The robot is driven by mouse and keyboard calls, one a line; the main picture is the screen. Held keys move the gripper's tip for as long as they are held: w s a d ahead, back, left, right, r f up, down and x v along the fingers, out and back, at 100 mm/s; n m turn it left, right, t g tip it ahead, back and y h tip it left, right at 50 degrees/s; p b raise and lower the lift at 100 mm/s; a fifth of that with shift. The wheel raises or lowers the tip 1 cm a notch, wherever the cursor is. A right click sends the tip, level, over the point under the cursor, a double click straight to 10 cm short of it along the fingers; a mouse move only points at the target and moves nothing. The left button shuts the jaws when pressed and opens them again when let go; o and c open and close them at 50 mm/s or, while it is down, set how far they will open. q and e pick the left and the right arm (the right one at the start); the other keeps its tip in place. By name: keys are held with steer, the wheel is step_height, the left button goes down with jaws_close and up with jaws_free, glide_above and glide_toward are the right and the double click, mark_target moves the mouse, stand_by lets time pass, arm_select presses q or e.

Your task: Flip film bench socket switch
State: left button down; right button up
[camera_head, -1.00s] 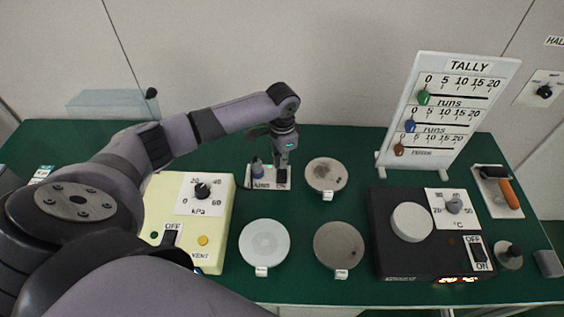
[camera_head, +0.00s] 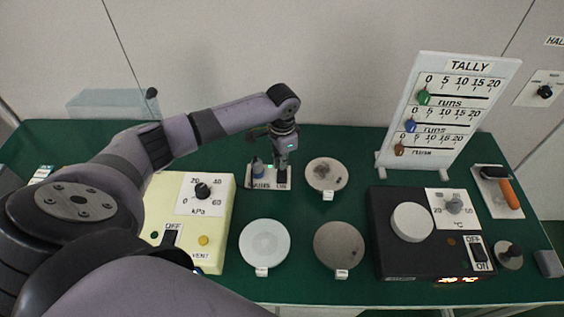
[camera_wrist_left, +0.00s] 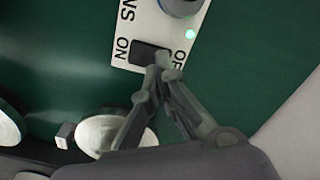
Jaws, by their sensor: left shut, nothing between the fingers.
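In the left wrist view, the plate (camera_wrist_left: 177,46) carries a dark rocker switch (camera_wrist_left: 141,52) between ON and OFF labels, a round blue-grey part (camera_wrist_left: 181,5) and a lit green lamp (camera_wrist_left: 190,34). My left gripper (camera_head: 282,172) is shut and empty, pointing down over the switch. In the left wrist view its fingertips (camera_wrist_left: 158,72) are at the OFF side of the rocker and partly cover it. Whether they touch, and the rocker's tilt, I cannot tell. My right gripper is out of view.
A round plate (camera_head: 326,172) stands just right of my gripper, with two more discs (camera_head: 264,241) (camera_head: 339,244) in front. The cream box (camera_head: 222,205) is at left, a black hotplate (camera_head: 385,215) at right, and the tally board (camera_head: 455,110) behind it.

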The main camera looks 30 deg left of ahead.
arm_select(q)
steer(key=shift+f, duration=0.3)
stand_by(0.5)
steer(key=shift+f+b, duration=0.4)
steer(key=shift+f, duration=0.4)
stand_by(0.3)
steer(key=shift+r, duration=0.1)
step_height(320, 180, up, 7)
steer(key=p, duration=0.8)
stand_by(0.5)
